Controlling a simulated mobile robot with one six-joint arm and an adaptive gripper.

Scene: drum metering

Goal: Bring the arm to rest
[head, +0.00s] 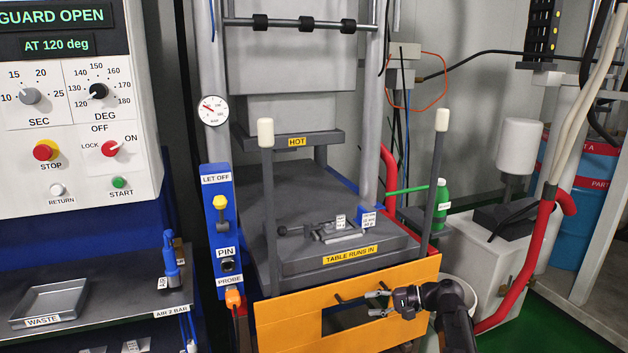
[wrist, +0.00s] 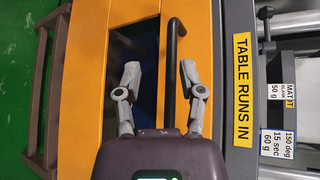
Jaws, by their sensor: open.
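My gripper (head: 379,303) is at the lower right of the head view, in front of the orange guard (head: 290,322). Its two grey fingers are apart and hold nothing. In the wrist view my gripper (wrist: 160,70) faces the orange guard (wrist: 85,70). A black bar handle (wrist: 172,50) on the guard shows between the fingers, nearer the right one. Neither finger visibly touches it; I cannot tell how deep it lies between them. My dark arm comes in from the lower right of the head view.
The press table (head: 350,260) labelled TABLE RUNS IN carries a metal mould. The press above is marked HOT (head: 297,142). The control panel (head: 75,100) reads GUARD OPEN, AT 120 deg. A waste tray (head: 50,303) lies left; a green bottle (head: 440,210) and red pipe (head: 535,250) stand right.

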